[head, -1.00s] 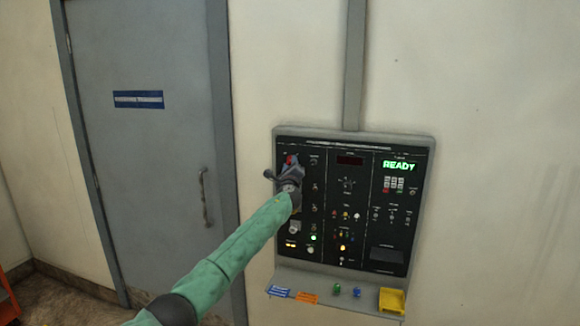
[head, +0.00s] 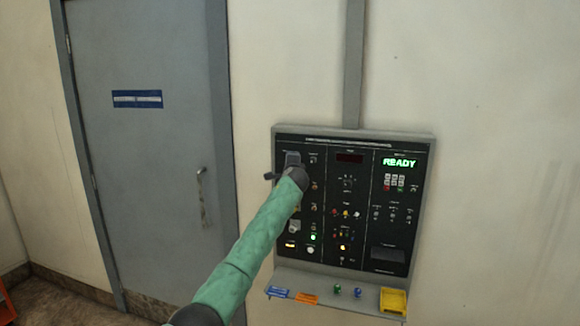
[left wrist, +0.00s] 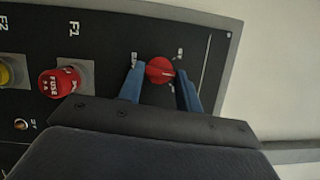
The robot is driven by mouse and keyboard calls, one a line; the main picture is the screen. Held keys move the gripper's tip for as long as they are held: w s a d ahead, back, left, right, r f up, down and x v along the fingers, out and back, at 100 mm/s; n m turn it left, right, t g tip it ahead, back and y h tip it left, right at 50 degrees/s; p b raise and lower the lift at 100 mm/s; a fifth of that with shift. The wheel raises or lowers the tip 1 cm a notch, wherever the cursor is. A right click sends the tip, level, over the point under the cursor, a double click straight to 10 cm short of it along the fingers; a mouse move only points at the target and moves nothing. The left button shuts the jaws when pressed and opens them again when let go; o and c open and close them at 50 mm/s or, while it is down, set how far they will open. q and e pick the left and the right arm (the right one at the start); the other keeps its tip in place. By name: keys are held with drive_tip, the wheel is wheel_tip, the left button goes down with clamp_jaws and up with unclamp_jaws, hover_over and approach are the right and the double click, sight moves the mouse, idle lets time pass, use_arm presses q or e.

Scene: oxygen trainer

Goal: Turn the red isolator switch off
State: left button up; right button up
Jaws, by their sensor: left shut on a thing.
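The red isolator switch (left wrist: 160,70) is a round red knob on the black panel face, seen in the left wrist view. My left gripper (left wrist: 160,84) has its two blue fingers on either side of the knob and is shut on it. In the head view my left gripper (head: 291,165) is at the panel's upper left corner and hides the switch. The black panel (head: 325,185) hangs on the wall and its green display (head: 399,163) reads READY. My right gripper is in neither view.
A red fuse cap (left wrist: 60,82) and a yellow cap (left wrist: 8,74) sit beside the switch. Below the panel a shelf holds blue and orange tags (head: 305,298), small green and blue pieces and a yellow bin (head: 393,300). A grey door (head: 150,140) is to the left.

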use_arm(q)
drive_tip(key=n+g, duration=0.1)
drive_tip(key=n, duration=0.1)
drive_tip(key=shift+n+b, duration=0.3)
drive_tip(key=shift+a+r+n+g+h+b, duration=0.1)
drive_tip(key=shift+n+g+h+b, duration=0.3)
drive_tip(key=shift+n, duration=1)
drive_tip(key=shift+a+n+g+h+b, duration=0.1)
drive_tip(key=shift+n+g+h, duration=0.4)
drive_tip(key=shift+n+g, duration=0.65)
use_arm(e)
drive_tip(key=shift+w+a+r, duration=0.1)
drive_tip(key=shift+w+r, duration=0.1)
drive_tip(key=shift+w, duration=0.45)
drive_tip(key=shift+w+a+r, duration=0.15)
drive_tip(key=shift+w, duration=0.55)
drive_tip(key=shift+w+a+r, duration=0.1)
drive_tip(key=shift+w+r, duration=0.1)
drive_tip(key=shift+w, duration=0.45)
use_arm(q)
drive_tip(key=shift+n+t, duration=0.25)
drive_tip(key=shift+n, duration=0.1)
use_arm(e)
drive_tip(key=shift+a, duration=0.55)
use_arm(q)
drive_tip(key=o, duration=1)
drive_tip(key=shift+w, duration=0.1)
drive_tip(key=shift+r, duration=0.1)
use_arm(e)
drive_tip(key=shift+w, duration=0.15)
